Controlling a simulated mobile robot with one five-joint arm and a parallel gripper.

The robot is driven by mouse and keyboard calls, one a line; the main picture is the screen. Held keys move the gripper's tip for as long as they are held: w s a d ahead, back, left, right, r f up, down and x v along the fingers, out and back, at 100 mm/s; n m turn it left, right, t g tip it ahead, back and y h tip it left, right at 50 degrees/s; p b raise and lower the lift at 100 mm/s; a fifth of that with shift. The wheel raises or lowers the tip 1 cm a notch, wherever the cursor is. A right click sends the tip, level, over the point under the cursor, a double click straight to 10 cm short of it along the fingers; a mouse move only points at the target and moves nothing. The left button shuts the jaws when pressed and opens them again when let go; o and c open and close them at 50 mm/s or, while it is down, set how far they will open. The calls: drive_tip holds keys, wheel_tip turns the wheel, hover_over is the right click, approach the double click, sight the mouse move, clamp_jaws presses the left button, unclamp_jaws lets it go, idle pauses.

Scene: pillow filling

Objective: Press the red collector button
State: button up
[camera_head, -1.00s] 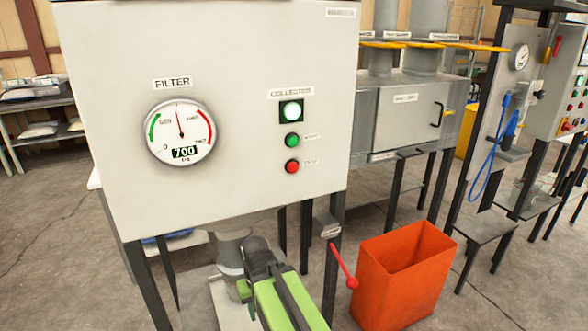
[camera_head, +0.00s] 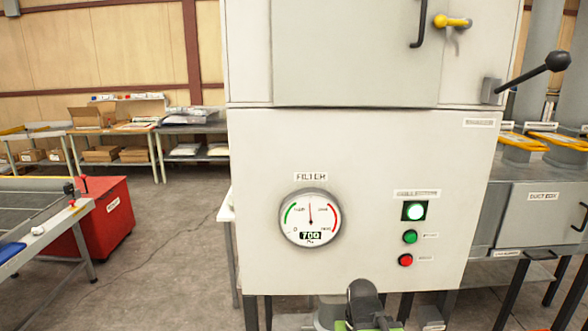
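The red collector button (camera_head: 405,260) is on the light grey front panel (camera_head: 460,220), at its lower right. It sits directly under a green button (camera_head: 410,237) and a lit green-white lamp (camera_head: 414,210) below the collector label. My arm's dark and green end shows at the bottom edge of the head view, in front of the panel's lower edge and below the red button. The fingertips of my gripper cannot be made out, so I cannot tell whether it is open or shut. Nothing covers the red button.
A filter gauge (camera_head: 310,218) reading 700 is left of the buttons. A black-knobbed lever (camera_head: 545,70) juts out at the upper right. A red bin (camera_head: 105,215) and a work table stand at the left. Open floor (camera_head: 170,260) lies between them and the cabinet.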

drive_tip(key=shift+f, duration=0.2)
clamp_jaws()
idle(1.4)
